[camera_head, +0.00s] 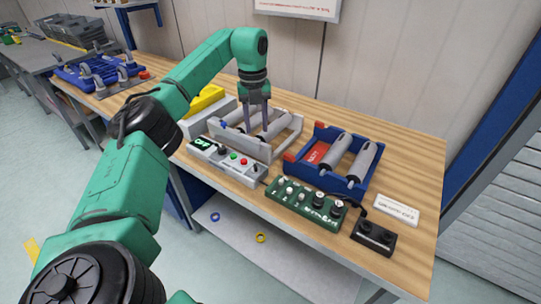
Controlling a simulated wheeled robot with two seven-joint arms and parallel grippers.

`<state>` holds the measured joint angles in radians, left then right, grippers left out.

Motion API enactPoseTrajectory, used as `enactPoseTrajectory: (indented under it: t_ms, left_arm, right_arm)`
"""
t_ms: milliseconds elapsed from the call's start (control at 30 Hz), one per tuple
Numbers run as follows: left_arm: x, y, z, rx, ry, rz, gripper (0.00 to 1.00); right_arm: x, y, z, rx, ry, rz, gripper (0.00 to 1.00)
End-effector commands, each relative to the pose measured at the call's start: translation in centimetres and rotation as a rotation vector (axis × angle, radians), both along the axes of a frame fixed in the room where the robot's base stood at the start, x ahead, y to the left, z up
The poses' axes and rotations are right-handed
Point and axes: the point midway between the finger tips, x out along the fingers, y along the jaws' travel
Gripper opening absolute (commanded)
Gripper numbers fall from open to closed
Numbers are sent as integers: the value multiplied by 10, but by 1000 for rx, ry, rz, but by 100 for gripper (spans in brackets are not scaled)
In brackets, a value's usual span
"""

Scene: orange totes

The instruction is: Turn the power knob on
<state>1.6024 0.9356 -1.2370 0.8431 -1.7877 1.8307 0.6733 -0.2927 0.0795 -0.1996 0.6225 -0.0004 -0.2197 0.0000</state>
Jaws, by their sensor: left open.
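A grey control box (215,166) stands near the front of the wooden workbench. Its top has a green-lit display (203,144), a dark knob (222,151), and green and red buttons. A dark green panel (285,207) with several knobs and switches sits to its right. Which knob is the power knob cannot be read here. My left gripper (257,128) points down over the grey roller tray (258,150), behind the control box. Its two fingers are apart with nothing visible between them. Whether the fingertips touch the tray is unclear. My right gripper is out of view.
A blue tray (290,170) with two grey rollers stands right of the grey tray. A black box (373,238) and a white label plate (397,210) lie at the front right. A yellow block (205,100) is behind. Bare bench top (410,150) lies at the right.

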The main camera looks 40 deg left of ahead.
Motion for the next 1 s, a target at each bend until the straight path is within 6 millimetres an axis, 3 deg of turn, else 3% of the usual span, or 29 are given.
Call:
enactPoseTrajectory:
  t_ms: [167, 333, 633, 800, 1000]
  left_arm:
    - [-7, 8, -13, 16, 29, 24, 44]
    - [-8, 7, -54, 14, 29, 20, 44]
    - [-7, 6, -126, 11, 24, 18, 44]
    - [-7, 5, -141, 12, 22, 17, 44]
    - [-7, 5, -142, 11, 21, 16, 44]
  right_arm:
    - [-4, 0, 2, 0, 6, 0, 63]
    - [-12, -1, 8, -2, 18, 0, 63]
    - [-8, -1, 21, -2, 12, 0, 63]
    - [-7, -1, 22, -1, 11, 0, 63]
    - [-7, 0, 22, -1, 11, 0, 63]
